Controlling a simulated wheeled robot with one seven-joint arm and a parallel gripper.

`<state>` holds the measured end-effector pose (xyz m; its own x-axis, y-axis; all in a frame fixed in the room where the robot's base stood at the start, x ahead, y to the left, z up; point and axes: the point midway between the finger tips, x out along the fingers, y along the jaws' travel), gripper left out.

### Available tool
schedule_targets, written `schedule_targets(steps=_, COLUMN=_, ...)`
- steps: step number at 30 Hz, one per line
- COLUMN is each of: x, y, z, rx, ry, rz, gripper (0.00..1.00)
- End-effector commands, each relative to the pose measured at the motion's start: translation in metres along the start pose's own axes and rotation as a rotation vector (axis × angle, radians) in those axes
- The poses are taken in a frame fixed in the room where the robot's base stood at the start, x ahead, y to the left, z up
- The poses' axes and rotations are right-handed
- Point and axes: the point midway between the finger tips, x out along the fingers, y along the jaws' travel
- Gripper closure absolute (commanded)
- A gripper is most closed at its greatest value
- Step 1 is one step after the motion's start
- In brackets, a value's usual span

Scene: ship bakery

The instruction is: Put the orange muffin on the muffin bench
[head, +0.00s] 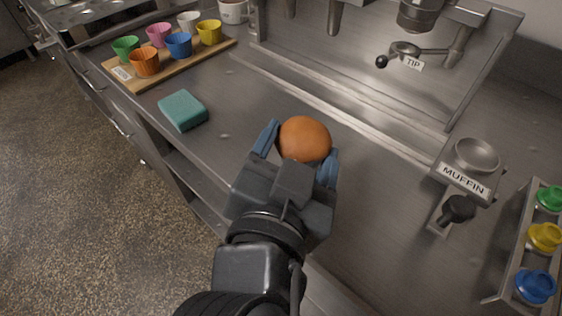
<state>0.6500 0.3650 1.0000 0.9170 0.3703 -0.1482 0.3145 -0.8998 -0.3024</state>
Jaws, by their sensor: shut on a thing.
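The orange muffin (305,139) shows as a smooth, round orange shape near the middle of the head view. My gripper (297,156) is shut on it, with one blue finger on each side. The gripper and arm hide its lower near side, and I cannot tell how far it is above the counter. The muffin bench (465,178) is a small metal stand at the right, labelled MUFFIN, with an empty shallow round dish on top. It stands to the right of my gripper, apart from it.
A black-knobbed handle (457,211) juts from the bench's front. A rack with green, yellow and blue knobs (544,237) is at the far right. A teal sponge (183,110) and wooden board (219,46) with several coloured cups lie left. The steel counter (385,215) is clear between gripper and bench.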

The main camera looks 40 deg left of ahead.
Motion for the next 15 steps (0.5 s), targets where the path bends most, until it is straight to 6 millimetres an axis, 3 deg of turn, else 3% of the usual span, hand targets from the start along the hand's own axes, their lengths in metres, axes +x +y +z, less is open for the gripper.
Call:
schedule_targets(steps=6, x=0.006, y=-0.022, z=0.023, rx=-0.002, ry=0.001, rz=-0.001, gripper=0.45)
schedule_targets(steps=10, x=0.007, y=-0.023, z=0.031, rx=-0.001, ry=0.0, rz=0.0, gripper=0.45)
schedule_targets(steps=15, x=0.011, y=-0.016, z=0.054, rx=-0.003, ry=-0.002, rz=-0.001, gripper=0.45)
